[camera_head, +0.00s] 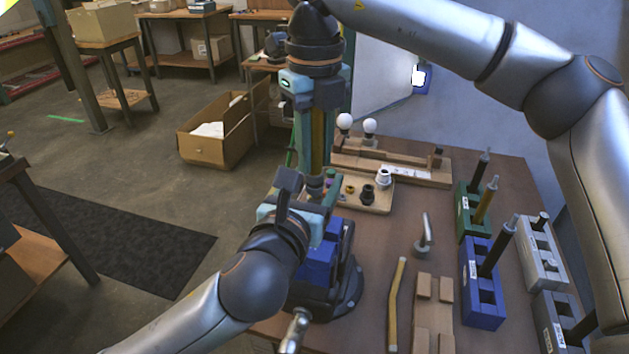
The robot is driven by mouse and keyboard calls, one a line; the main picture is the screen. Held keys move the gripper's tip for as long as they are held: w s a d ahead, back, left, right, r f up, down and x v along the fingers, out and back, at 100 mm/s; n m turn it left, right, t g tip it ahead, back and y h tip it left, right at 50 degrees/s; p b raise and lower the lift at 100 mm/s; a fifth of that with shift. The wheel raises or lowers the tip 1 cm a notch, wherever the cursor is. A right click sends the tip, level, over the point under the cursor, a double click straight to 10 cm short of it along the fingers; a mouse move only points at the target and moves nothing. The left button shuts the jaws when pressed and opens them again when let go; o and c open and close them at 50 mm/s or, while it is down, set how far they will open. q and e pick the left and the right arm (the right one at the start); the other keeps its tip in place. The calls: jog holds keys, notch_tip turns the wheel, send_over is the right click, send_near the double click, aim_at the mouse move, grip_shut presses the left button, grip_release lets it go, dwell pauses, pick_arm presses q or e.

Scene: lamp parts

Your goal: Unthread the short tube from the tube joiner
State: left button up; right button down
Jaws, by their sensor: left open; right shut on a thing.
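My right gripper (317,168) points straight down above the vise, its long fingers shut on a brass-coloured upright tube (319,140) that shows as a strip between them. A small dark piece (316,186) shows just below the fingertips; it may be the tube joiner, but it is too small to be sure. My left gripper (309,190) comes in from the lower left. Its fingers are open on either side of this dark piece; I cannot tell whether they touch it. The blue vise (318,262) stands below, and my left gripper and wrist hide its jaws in part.
A wooden tray (376,206) with small sockets lies behind the vise. Green (468,215) and blue (481,290) racks holding tubes stand at the right. White bulbs (344,121) stand at the back.

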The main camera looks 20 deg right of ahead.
pick_arm(q)
jog(key=shift+c, duration=0.4)
grip_shut()
pick_arm(e)
jog(key=c, duration=1.2)
grip_release()
jog(key=shift+c, duration=0.2)
grip_shut()
jog(key=n, duration=0.6)
jog(key=shift+r+n, duration=0.1)
jog(key=shift+n, duration=0.3)
